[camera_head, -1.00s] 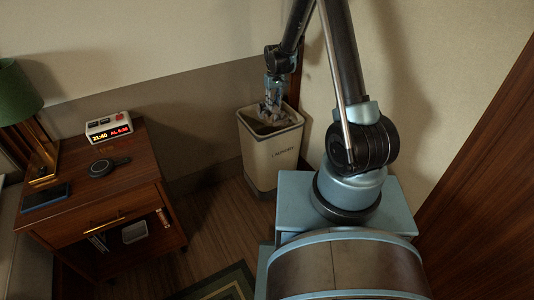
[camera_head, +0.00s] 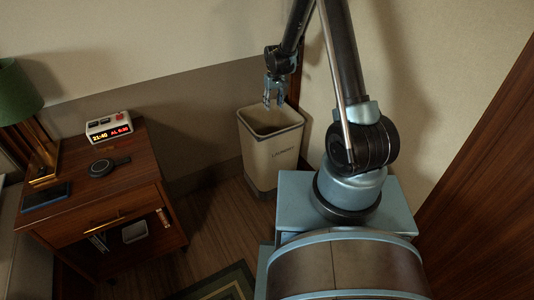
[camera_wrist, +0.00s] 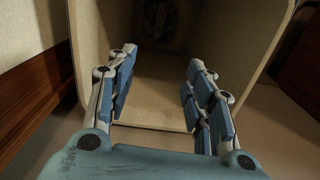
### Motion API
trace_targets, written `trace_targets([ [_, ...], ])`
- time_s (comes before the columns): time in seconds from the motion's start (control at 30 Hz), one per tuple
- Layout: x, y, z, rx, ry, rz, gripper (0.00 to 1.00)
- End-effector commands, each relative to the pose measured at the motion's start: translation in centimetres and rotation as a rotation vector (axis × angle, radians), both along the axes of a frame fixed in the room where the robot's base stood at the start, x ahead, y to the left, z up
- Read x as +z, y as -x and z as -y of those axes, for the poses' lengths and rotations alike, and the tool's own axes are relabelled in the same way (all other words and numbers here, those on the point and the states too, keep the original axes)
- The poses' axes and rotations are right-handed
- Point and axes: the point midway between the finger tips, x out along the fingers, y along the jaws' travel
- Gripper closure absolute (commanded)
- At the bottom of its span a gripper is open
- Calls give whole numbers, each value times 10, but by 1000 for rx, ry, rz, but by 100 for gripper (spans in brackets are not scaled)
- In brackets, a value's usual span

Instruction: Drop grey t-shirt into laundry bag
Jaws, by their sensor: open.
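The laundry bag (camera_head: 270,160) is a cream, square, upright container with lettering on its front, standing in the corner by the wall. My gripper (camera_head: 274,103) hangs over its open mouth, open and empty, with its fingers pointing down. In the wrist view the fingers of my gripper (camera_wrist: 160,66) are spread apart with nothing between them, over the bag's opening (camera_wrist: 228,48). A dark patch shows deep inside the bag at the top of that view; I cannot tell whether it is the grey t-shirt. No t-shirt is clearly visible.
Walls are close behind and right of the bag. Open floor lies between nightstand and bag.

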Motion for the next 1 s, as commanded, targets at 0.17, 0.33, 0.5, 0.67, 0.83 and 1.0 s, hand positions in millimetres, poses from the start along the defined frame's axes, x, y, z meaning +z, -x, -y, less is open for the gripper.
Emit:
trace_targets([
  [0.17,21,0,0,0,0,0,52],
  [0.33,49,0,0,0,0,0,52],
  [0.5,77,0,0,0,1,-1,52],
  [0.67,99,-1,0,0,1,-1,52],
  [0.83,111,-1,0,0,0,-1,52],
  [1.0,115,-1,0,0,0,-1,52],
])
